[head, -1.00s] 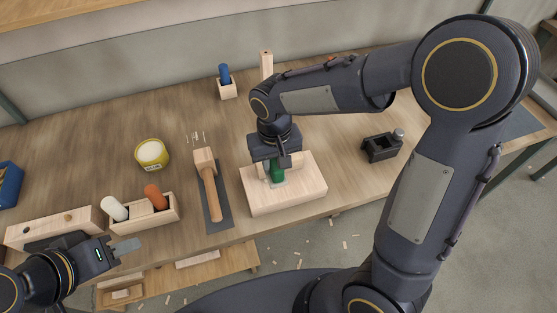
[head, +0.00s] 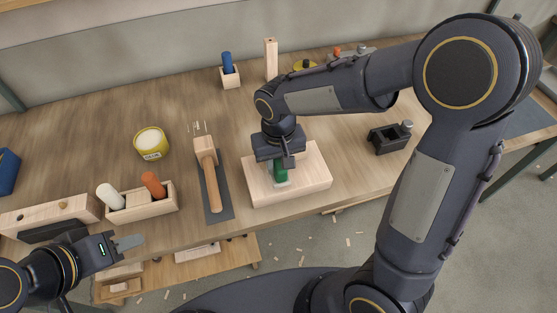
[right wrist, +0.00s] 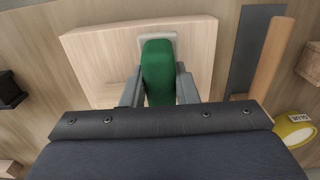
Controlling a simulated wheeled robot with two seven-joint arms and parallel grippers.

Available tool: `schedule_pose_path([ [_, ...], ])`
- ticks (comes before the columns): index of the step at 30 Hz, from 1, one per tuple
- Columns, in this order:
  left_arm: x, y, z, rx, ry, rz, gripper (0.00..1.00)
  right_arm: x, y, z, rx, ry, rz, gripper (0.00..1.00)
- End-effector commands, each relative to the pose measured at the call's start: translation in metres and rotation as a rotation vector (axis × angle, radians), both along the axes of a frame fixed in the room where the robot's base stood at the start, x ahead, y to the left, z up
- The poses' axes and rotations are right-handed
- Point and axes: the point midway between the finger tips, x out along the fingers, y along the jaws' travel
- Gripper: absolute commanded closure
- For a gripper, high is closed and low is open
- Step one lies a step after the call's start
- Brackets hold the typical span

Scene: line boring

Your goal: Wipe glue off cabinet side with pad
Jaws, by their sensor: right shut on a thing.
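The cabinet side (head: 312,188) is a pale wooden slab lying on the bench near its front edge. The pad has a green handle (head: 281,167) and a pale base, which rests on the slab's top face. My right gripper (head: 281,163) is shut on the green handle from above. In the right wrist view, the handle (right wrist: 158,75) stands between the two fingers, with the pale base near the slab's edge (right wrist: 85,40). No glue can be made out on the slab.
A mallet (head: 208,175) lies on a dark mat left of the slab. A black holder (head: 388,139) sits to the right.

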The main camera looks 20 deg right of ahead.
Motion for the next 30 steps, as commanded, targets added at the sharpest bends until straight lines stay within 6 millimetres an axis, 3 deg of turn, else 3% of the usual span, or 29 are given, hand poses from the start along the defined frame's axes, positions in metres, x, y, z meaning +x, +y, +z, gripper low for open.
schedule_pose_path([
  [4, 0.0, 0.0, -0.01, 0.0, 0.0, 0.0, 0.64, 0.0, 0.0, -0.011, 0.0, 0.0, 0.0, 1.0],
  [30, 0.0, 0.0, -0.021, 0.0, 0.0, 0.0, 0.64, 0.0, 0.0, -0.024, 0.0, 0.0, 0.0, 1.0],
])
